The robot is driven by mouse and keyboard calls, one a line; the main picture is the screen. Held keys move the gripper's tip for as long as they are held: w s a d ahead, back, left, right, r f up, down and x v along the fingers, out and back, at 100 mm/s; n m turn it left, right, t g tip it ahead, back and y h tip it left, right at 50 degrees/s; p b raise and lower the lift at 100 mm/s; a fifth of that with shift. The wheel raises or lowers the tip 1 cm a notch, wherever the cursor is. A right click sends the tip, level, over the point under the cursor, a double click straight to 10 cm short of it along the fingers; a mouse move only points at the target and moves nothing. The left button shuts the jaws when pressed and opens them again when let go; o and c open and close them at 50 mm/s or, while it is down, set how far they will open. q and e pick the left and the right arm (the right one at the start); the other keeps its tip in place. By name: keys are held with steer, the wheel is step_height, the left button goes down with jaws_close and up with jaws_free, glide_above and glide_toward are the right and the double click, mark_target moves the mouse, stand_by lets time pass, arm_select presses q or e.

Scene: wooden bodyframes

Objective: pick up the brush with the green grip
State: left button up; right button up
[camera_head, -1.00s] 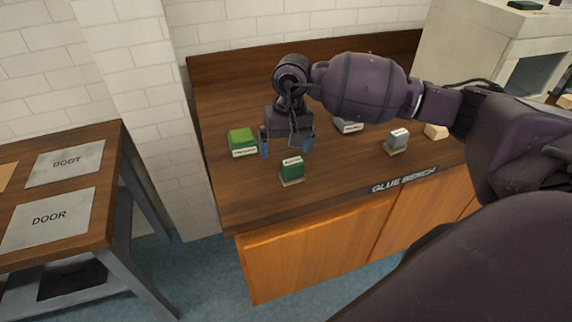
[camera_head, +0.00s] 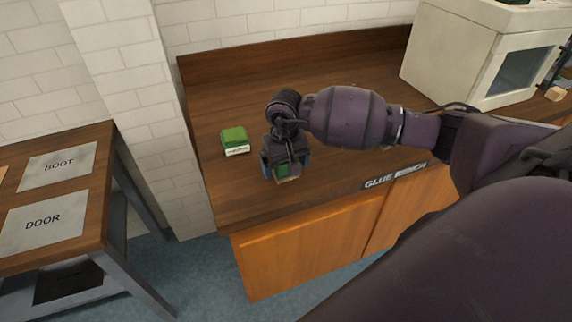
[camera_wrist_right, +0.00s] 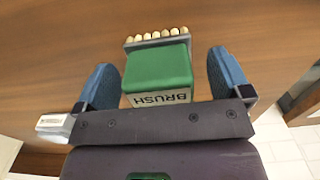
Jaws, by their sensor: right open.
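The brush with the green grip (camera_head: 282,171) stands on the glue bench near its front, mostly hidden by my right gripper in the head view. In the right wrist view the brush (camera_wrist_right: 157,68) shows a green block with a white label reading BRUSH and a row of pale bristle tufts at its far edge. My right gripper (camera_head: 286,167) is open, with its blue fingers on either side of the brush. In the wrist view small gaps show between both fingers and the grip. My left gripper is out of view.
Another green block with a white label (camera_head: 235,141) sits on the bench to the left of my gripper. The glue bench (camera_head: 225,190) is clear around it. A white cabinet (camera_head: 445,55) stands at the right. A table with BOOT and DOOR plates (camera_head: 95,160) is at the left.

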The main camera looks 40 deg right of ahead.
steer(key=shift+f, duration=0.75)
steer(key=shift+c, duration=0.2)
steer(key=c, duration=1)
step_height(320, 180, up, 20)
steer(key=shift+r+b, duration=0.1)
steer(key=shift+b, duration=0.25)
steer(key=o, duration=0.4)
steer(key=c, duration=0.3)
